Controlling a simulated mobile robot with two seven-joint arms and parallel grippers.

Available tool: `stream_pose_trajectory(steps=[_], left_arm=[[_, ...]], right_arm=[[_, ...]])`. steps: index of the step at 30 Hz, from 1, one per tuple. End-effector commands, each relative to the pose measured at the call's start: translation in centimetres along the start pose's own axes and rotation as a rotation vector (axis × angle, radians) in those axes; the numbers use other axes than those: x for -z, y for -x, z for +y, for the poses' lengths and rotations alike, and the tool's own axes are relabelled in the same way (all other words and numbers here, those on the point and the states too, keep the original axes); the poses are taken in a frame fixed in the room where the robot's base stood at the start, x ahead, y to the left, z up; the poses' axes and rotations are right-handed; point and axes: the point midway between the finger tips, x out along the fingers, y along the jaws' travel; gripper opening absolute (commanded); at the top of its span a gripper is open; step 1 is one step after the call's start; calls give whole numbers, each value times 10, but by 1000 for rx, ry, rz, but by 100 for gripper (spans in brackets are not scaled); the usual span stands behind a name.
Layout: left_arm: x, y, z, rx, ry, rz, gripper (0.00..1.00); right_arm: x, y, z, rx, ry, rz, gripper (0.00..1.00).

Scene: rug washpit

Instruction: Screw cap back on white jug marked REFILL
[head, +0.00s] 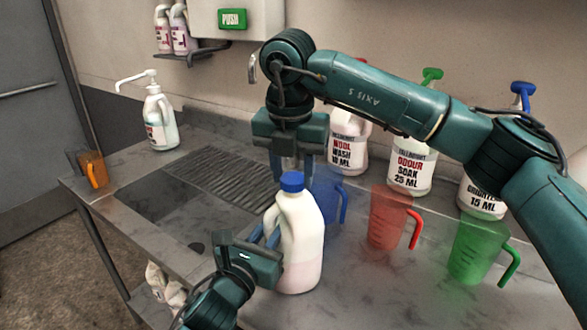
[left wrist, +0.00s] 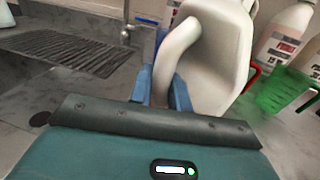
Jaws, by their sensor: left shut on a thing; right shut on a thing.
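The white jug (head: 301,245) stands upright on the grey counter, with a pinkish lower part. No REFILL marking shows on the side I see. My left gripper (head: 270,238) is shut on its handle from the left; the left wrist view shows the blue fingers around the jug's handle (left wrist: 178,60). The blue cap (head: 292,182) is at the top of the jug's neck. My right gripper (head: 291,172) points down from above and is shut on the cap. I cannot tell how far the cap is threaded. The jug's top is cut off in the left wrist view.
A blue measuring jug (head: 328,195) stands close behind the white jug. Red (head: 388,218) and green (head: 474,248) measuring jugs stand to the right, with labelled bottles (head: 410,165) behind. A drain grate (head: 222,178) and pump bottle (head: 160,120) are left. An orange object (head: 94,169) sits at the left edge.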

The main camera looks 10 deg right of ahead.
Motion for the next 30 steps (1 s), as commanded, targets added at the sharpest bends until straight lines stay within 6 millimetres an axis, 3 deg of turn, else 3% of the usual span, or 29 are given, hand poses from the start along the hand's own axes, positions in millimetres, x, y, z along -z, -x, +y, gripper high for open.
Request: stream_pose_trajectory(steps=[12, 16, 21, 29, 30], left_arm=[[2, 0, 0, 0, 0, 4, 0], [2, 0, 0, 0, 0, 4, 0], [2, 0, 0, 0, 0, 4, 0], [2, 0, 0, 0, 0, 4, 0], [2, 0, 0, 0, 0, 4, 0]], right_arm=[[-1, 0, 3, 146, -966, -14, 15], [-2, 0, 3, 181, -1199, -17, 15], [-2, 0, 3, 201, -1335, -20, 15], [-2, 0, 3, 201, -1344, -20, 15], [-2, 0, 3, 201, -1343, -20, 40]])
